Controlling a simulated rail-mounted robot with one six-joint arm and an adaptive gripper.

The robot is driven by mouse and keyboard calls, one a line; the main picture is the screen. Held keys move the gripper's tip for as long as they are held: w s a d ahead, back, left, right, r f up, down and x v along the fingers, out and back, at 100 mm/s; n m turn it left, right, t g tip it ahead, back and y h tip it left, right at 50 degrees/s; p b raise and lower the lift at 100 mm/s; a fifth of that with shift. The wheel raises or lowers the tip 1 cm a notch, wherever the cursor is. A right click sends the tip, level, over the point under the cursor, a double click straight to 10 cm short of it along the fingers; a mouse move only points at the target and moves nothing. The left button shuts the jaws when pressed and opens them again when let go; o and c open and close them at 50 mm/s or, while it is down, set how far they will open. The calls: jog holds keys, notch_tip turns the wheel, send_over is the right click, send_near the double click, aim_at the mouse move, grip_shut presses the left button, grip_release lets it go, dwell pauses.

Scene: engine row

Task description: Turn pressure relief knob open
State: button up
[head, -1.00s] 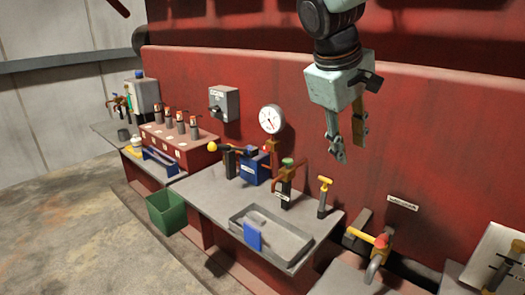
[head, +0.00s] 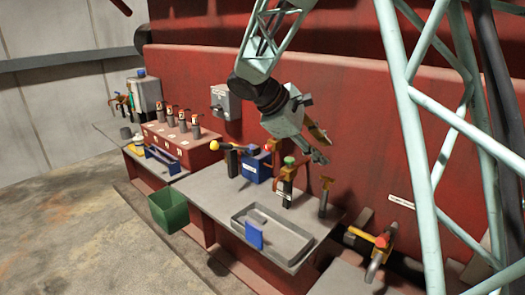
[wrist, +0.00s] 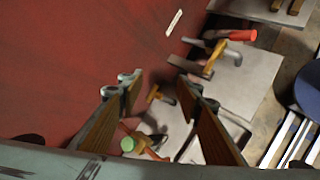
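My gripper (head: 322,146) is open and empty. It hangs above the right part of the grey bench, tilted, fingers pointing right and down. Below it stands a valve with a green knob (head: 289,161) and brown handles; in the wrist view the green knob (wrist: 127,144) is low, beside the left finger. A yellow-brown T-handle (head: 325,183) stands upright right of it; it shows between the fingers in the wrist view (wrist: 155,94). The labels are too small to read, so I cannot tell which one is the pressure relief knob. My gripper touches neither.
A grey tray (head: 302,251) with a blue piece (head: 254,235) lies at the bench front. A blue block (head: 257,168) and a yellow-ended lever (head: 216,146) stand left. A yellow pipe handle (head: 367,236) is right. The red wall (head: 365,140) rises close behind.

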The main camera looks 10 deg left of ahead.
jog(key=w+a+f+n+t+h, duration=0.35)
jog(key=w+a+f+n, duration=0.3)
jog(key=w+a, duration=0.35)
jog(key=n+t+y, duration=0.1)
jog(key=n+t, duration=0.6)
jog(key=n, duration=0.1)
send_near(266, 148)
jog(key=v, duration=0.6)
jog(key=shift+w+d+r, duration=0.15)
jog(key=shift+r, duration=0.1)
jog(key=shift+w+d, duration=0.1)
jog(key=shift+b+x, duration=1)
jog(key=shift+x, duration=5.8)
jog(key=shift+f, duration=0.2)
jog(key=shift+c, duration=0.3)
jog(key=c, duration=0.8)
